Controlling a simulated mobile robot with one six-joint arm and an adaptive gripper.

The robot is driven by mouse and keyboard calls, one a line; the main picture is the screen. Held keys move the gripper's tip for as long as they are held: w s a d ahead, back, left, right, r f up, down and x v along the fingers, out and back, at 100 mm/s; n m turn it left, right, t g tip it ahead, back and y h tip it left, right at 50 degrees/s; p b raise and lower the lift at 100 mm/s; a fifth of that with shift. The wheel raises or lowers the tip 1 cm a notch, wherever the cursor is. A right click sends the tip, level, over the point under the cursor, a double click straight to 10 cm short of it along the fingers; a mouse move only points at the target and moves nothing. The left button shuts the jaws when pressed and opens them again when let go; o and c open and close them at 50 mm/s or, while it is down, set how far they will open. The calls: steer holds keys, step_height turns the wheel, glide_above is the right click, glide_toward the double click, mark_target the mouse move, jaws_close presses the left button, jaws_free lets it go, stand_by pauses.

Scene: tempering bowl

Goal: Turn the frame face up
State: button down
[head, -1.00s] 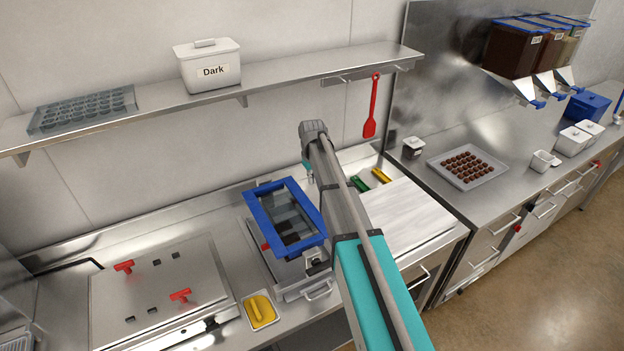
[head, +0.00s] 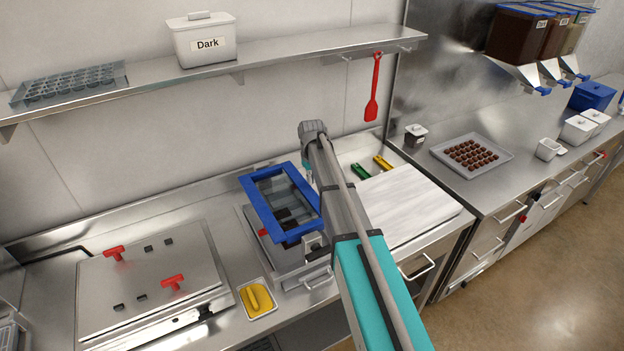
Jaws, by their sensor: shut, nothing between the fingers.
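The blue rectangular frame (head: 262,212) is left of my arm, over a metal unit (head: 262,259) on the bench. It looks tilted, with its far edge higher. Grey and dark patches show through its opening; I cannot tell which face is up.
A flat metal lid with red handles (head: 173,282) lies at left, and a yellow item (head: 257,298) sits in front. A white board (head: 405,208) lies at right. The shelf (head: 290,60) runs above, with a red spatula (head: 372,90) hanging below it.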

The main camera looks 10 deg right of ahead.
steer(key=shift+f+b, duration=0.55)
steer(key=shift+f, duration=0.25)
steer(key=shift+a+f, duration=0.1)
steer(key=shift+a, duration=0.05)
